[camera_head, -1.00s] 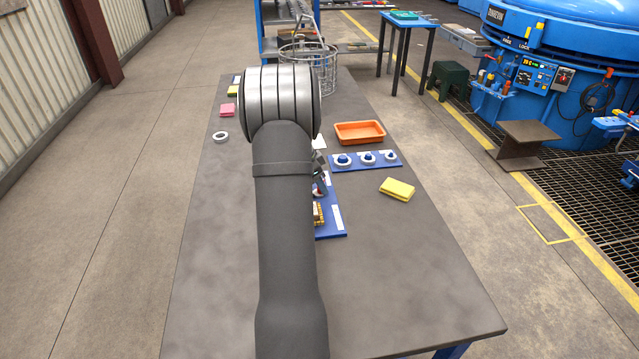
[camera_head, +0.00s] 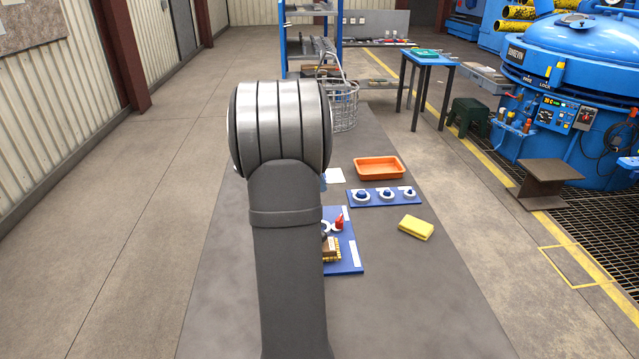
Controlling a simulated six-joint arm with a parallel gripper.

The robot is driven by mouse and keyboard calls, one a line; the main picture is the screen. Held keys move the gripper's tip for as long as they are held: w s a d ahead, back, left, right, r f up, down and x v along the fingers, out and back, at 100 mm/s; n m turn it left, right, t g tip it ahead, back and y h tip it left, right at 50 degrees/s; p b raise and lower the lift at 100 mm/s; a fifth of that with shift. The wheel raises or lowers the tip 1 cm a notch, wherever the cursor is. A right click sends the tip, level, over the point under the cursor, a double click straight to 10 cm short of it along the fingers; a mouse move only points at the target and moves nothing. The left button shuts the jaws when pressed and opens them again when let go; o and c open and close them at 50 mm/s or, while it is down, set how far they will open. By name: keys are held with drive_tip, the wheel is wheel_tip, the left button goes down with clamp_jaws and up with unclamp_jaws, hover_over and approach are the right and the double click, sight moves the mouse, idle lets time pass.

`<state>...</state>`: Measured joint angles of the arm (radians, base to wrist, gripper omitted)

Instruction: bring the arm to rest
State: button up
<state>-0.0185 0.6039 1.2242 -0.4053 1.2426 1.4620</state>
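My arm rises from the bottom centre over the grey table (camera_head: 440,320), with its rounded metal joint in front of the table's middle and far left part. My gripper is hidden behind the arm, so its state does not show.
On the table right of my arm are an orange tray (camera_head: 380,168), a blue board with several ringed pegs (camera_head: 350,203), a yellow sponge (camera_head: 416,228), and a blue board (camera_head: 349,254) with a brush (camera_head: 331,250) and a red item (camera_head: 339,222). A wire basket (camera_head: 345,108) stands behind. The near right tabletop is clear.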

drive_tip(key=x, duration=1.7)
drive_tip(key=shift+f, duration=0.3)
drive_tip(key=shift+r, duration=0.1)
